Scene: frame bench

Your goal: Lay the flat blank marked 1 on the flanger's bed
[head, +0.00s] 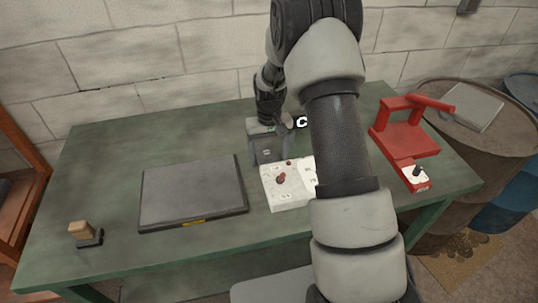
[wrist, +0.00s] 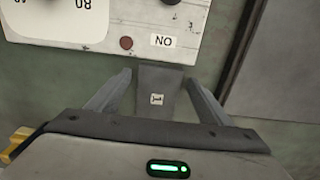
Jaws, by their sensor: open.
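A dark grey flat blank marked 1 (wrist: 157,82) lies between the fingers of my gripper (wrist: 158,80) in the wrist view. The fingers are open, with a gap on each side of the blank. In the head view my gripper (head: 267,150) is low at the back middle of the green table, behind the white control box (head: 285,196). A red machine (head: 405,135) with a lever and a small white panel stands at the table's right end. I take it for the flanger, but no label confirms this. My arm hides part of the space between.
A dark slab (head: 193,190) with a yellow label lies left of the control box. A wooden-handled tool (head: 85,234) is at the table's left front. A barrel (head: 455,130) bearing a grey plate (head: 472,107) stands beyond the right edge. The back left of the table is clear.

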